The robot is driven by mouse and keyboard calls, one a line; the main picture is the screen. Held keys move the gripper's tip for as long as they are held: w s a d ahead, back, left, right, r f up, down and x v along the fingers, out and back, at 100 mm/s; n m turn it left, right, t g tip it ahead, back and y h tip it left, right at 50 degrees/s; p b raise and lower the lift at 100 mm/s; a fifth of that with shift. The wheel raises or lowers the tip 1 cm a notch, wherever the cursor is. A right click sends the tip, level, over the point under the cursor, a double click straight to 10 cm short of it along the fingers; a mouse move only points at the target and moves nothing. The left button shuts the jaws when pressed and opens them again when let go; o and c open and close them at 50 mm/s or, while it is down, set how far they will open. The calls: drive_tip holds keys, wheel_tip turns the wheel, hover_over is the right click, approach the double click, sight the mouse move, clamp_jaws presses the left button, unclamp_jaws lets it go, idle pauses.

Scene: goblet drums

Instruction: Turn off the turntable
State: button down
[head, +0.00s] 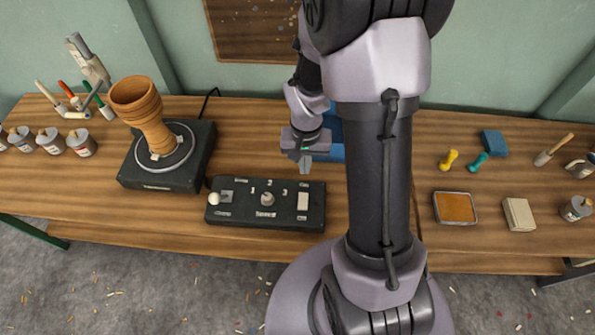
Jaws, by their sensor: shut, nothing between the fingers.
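The turntable (133,176) is a dark square box at the left of the bench, with a round grey platter on top. A brown wooden goblet drum (150,125) stands on the platter. In front and to the right lies a dark control box (240,213) with a white-knobbed lever at its left, a round dial in the middle and a pale rocker switch (303,201) at its right. My gripper (305,168) is shut and empty, pointing down above or just behind the box's right part. Whether it touches anything cannot be told. Whether the platter spins cannot be told.
A blue object (337,140) is partly hidden behind my gripper and arm. An orange-filled tray (455,208), a pale block (519,213) and small tools lie at the right. A cable runs behind the turntable.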

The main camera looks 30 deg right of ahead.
drive_tip(key=shift+s+a+r, duration=0.35)
drive_tip(key=shift+s+a, duration=0.1)
drive_tip(key=shift+s, duration=0.2)
wheel_tip(320, 180, up, 14)
drive_tip(key=s+a+p, duration=0.1)
drive_tip(key=p, duration=0.6)
drive_tip(key=shift+s, duration=0.25)
drive_tip(key=shift+a, duration=0.1)
